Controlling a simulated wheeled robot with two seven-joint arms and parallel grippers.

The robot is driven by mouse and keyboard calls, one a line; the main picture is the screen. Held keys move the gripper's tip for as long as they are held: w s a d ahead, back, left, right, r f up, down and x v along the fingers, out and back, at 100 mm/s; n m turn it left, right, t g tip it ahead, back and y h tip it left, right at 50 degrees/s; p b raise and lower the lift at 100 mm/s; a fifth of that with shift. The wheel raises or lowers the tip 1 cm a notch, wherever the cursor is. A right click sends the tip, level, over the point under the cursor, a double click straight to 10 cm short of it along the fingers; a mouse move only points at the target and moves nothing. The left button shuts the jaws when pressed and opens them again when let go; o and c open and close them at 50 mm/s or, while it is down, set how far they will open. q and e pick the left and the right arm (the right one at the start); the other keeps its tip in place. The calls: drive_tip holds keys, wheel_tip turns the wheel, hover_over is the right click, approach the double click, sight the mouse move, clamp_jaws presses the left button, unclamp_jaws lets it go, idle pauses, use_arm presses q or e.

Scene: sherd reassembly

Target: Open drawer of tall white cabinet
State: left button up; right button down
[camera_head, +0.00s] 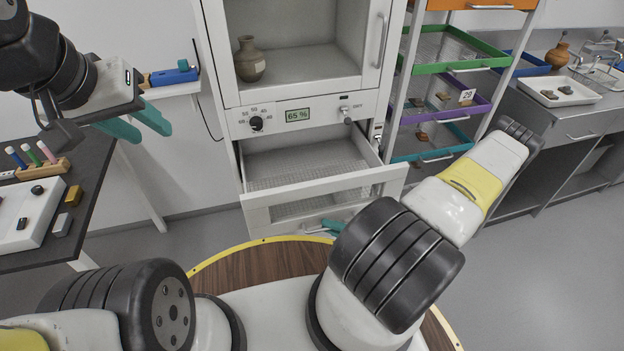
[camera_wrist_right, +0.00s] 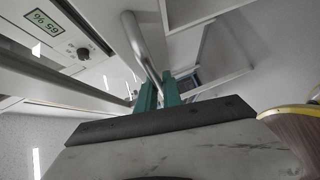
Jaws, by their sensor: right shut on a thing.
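The tall white cabinet (camera_head: 215,45) stands in the middle of the head view. Its drawer (camera_head: 260,218), below the dial panel, is pulled out, and its perforated floor shows. My right gripper (camera_head: 331,227) is low at the drawer front, partly hidden by my right arm. In the right wrist view its teal fingers (camera_wrist_right: 159,94) are shut on the curved metal drawer handle (camera_wrist_right: 140,45). My left gripper (camera_head: 145,125) is open and empty, left of the cabinet, with its two teal fingers apart.
A brown jar (camera_head: 250,60) stands in the cabinet's upper compartment. A rack with coloured trays (camera_head: 455,68) stands close on the right. A dark table (camera_head: 85,165) with small items is at the left. Grey floor is clear between table and cabinet.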

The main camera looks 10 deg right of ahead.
drive_tip(key=s, duration=0.6)
drive_tip(key=shift+s+d, duration=0.15)
drive_tip(key=shift+s, duration=0.25)
drive_tip(key=c, duration=1.8)
unclamp_jaws()
drive_tip(key=v, duration=0.7)
drive_tip(key=shift+s+d, duration=0.3)
